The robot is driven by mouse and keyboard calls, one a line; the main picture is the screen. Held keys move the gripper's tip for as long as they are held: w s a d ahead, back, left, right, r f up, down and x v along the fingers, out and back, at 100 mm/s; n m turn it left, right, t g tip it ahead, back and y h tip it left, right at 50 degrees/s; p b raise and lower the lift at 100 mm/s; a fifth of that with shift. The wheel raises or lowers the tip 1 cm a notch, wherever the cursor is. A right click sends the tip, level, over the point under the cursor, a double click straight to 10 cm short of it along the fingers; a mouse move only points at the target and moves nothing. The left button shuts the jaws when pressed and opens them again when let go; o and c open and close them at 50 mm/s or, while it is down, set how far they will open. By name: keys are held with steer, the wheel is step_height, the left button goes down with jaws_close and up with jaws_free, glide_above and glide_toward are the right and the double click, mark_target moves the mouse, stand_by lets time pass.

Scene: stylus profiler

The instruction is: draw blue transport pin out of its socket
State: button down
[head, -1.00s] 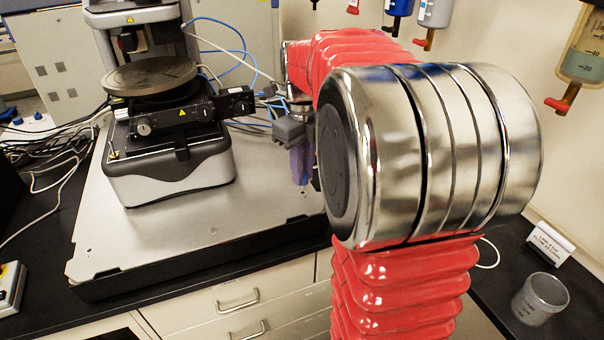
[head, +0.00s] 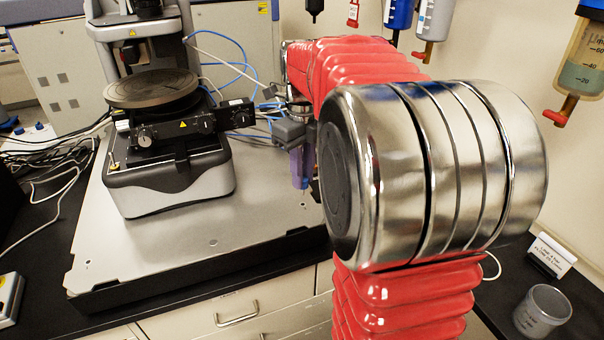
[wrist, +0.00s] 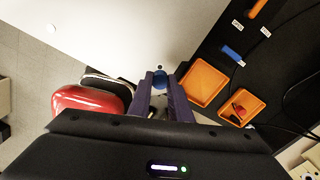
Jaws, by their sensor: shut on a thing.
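My gripper (head: 302,180) hangs above the right part of the grey instrument plate (head: 235,215), right of the profiler (head: 165,180). In the wrist view its two purple fingers (wrist: 164,90) point away from the camera. They are closed on the blue transport pin (wrist: 159,79), whose blue part shows between the fingertips. A small dark mark lies just beyond the pin on the pale plate; I cannot tell if it is the socket. The pin's lower end is hidden, so I cannot see whether it is clear of the socket. In the head view my arm hides part of this area.
The wrist view shows two orange trays (wrist: 203,83) on the black bench, right of the fingers; the smaller one holds a red thing (wrist: 239,110). A blue piece (wrist: 232,53) lies beyond them. A clear jar (head: 542,312) stands at the head view's lower right.

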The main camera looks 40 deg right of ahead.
steer(key=shift+r, duration=2.5)
